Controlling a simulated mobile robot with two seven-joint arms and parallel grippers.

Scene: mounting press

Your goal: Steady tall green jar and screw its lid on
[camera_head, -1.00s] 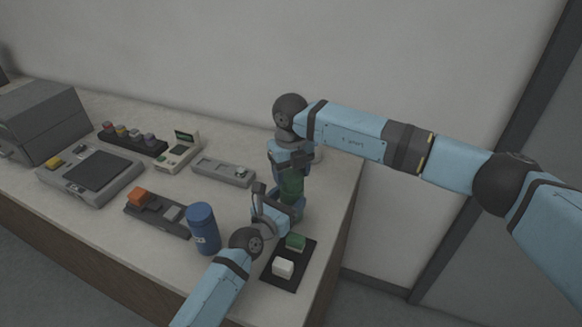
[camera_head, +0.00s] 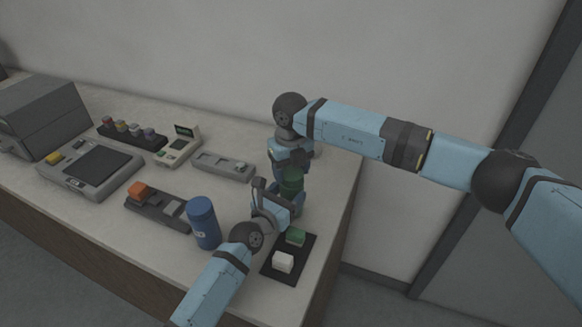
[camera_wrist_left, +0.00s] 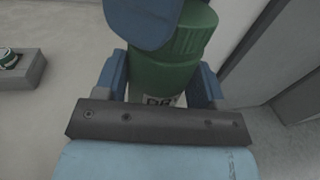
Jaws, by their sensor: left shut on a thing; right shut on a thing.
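The tall green jar (camera_head: 291,183) stands upright near the right end of the bench. My left gripper (camera_head: 285,207) is shut around its body from the front; the jar also shows between the fingers in the left wrist view (camera_wrist_left: 160,78). A ribbed green lid (camera_wrist_left: 196,36) sits at the jar's top. My right gripper (camera_head: 292,166) comes down from above, shut on the lid. One of its blue fingers (camera_wrist_left: 143,20) covers part of the lid in the wrist view. The seam between lid and jar is too unclear to tell how tight it is.
A blue jar (camera_head: 203,222) stands left of my left gripper. A black tray (camera_head: 290,263) with a green block and a white block lies in front, near the bench's right edge. A grey tray (camera_head: 223,167) lies behind on the left.

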